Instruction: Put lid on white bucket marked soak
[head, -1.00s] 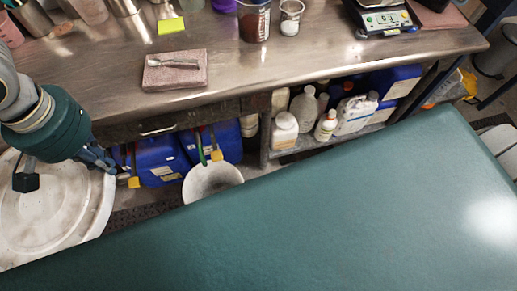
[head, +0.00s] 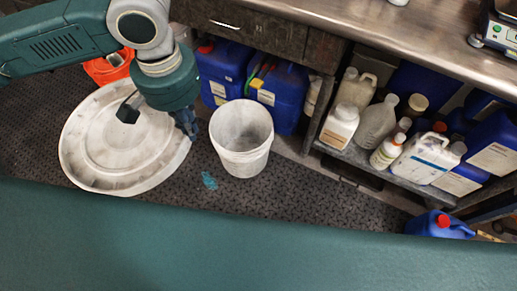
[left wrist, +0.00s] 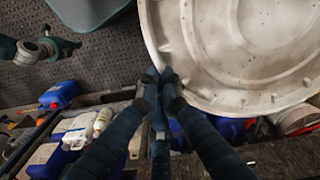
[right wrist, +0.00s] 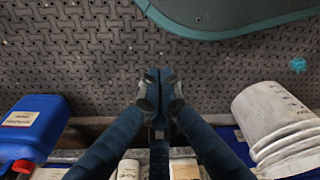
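The large round off-white lid (head: 110,140) is in the air at the left in the head view, its rim gripped at its right side. My left gripper (head: 188,124) is shut on that rim; the left wrist view shows its fingertips (left wrist: 160,76) at the edge of the lid (left wrist: 235,45). The white bucket (head: 241,150) stands upright and open on the floor, to the right of the lid and apart from it. The bucket (right wrist: 275,120) also shows at the right in the right wrist view, with small unreadable marks. My right gripper (right wrist: 160,78) looks shut and empty above the floor.
Blue jerrycans (head: 277,92) stand behind the bucket under the steel bench (head: 420,45). A low shelf (head: 375,160) at right holds several bottles. An orange container (head: 108,68) is behind the lid. A teal patch (head: 209,180) marks the dark textured floor (head: 300,195).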

